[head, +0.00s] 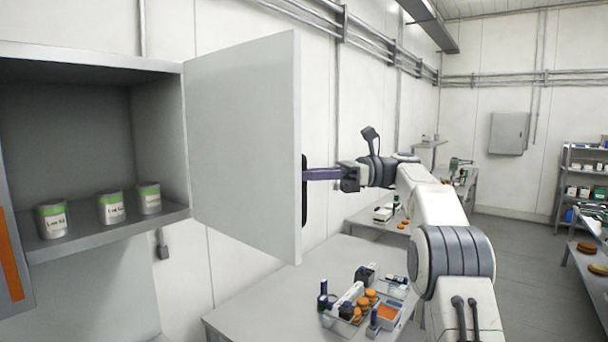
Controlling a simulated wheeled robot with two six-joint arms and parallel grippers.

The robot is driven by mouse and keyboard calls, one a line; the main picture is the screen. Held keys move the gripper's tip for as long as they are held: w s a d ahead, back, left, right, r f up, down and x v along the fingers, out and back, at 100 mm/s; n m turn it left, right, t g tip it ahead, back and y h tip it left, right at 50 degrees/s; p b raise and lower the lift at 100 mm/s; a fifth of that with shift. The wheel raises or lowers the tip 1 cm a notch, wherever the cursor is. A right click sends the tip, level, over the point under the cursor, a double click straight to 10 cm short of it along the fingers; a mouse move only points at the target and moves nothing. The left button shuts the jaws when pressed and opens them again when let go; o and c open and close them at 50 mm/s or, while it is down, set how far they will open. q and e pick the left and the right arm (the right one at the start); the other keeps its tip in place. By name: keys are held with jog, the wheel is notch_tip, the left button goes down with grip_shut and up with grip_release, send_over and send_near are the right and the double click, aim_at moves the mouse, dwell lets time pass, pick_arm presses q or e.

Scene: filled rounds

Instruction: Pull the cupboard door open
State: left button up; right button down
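The cupboard (95,52) is at the left with its interior in plain view. Its pale grey door (243,140) stands swung wide open, hinged at the cupboard's right side. A dark vertical handle (304,215) shows edge-on at the door's free edge. My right gripper (312,174) reaches in from the right, its purple fingers closed around the handle, which shows above and below them. One finger largely hides the other. My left gripper is not in view.
Three green-and-white cans (one of them (52,219)) stand on the cupboard shelf (110,235). A grey panel with an orange strip (11,265) is at the far left. Below the door, a table (255,305) holds trays (388,315) and small items.

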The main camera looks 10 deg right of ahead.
jog(key=shift+w, duration=0.1)
jog(key=c, duration=0.8)
grip_release()
jog(key=shift+a, duration=0.1)
jog(key=shift+w+a, duration=0.1)
